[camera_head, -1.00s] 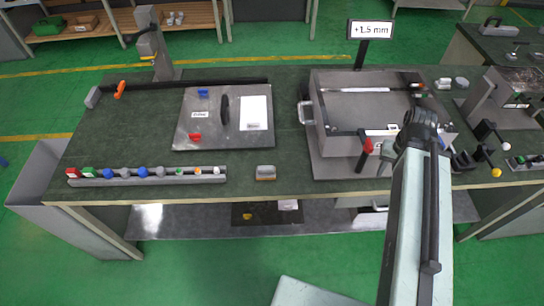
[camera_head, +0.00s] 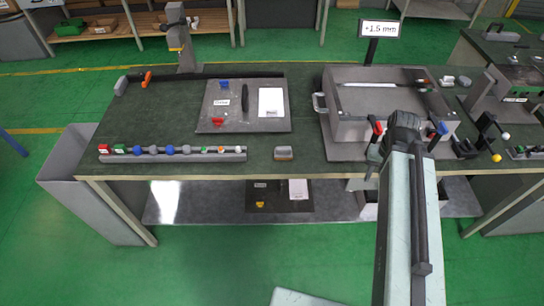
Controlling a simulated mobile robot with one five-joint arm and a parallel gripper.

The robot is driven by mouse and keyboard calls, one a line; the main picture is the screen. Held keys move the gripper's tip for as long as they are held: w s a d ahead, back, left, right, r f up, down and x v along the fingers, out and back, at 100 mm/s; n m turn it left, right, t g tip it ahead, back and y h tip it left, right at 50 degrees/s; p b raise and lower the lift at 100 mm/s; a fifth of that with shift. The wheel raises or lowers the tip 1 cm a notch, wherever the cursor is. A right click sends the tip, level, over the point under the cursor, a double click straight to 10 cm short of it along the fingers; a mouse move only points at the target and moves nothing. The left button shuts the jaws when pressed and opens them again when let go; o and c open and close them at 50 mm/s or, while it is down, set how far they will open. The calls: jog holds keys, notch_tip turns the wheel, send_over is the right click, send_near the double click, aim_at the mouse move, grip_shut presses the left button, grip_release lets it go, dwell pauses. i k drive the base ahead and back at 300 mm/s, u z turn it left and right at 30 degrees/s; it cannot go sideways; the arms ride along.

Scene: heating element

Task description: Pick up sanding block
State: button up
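The likely sanding block is a small grey-topped block (camera_head: 284,153) with a tan lower part. It lies near the front edge of the dark green workbench (camera_head: 200,170), right of the rail of coloured knobs. It is too small to be sure of its kind. My arm reaches up from the bottom right, with its dark joint in front of the large grey box. Nothing touches the block.
A rail with coloured knobs (camera_head: 172,157) lies left of the block. A grey panel (camera_head: 210,123) lies behind it. The grey open box (camera_head: 350,127) with red (camera_head: 377,127) and blue (camera_head: 441,128) handles stands to the right. The bench around the block is clear.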

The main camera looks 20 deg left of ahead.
aim_at(281, 153)
jog(key=u, duration=1.8)
jog(key=k, duration=0.65)
jog(key=z, duration=0.75)
jog(key=i, duration=1)
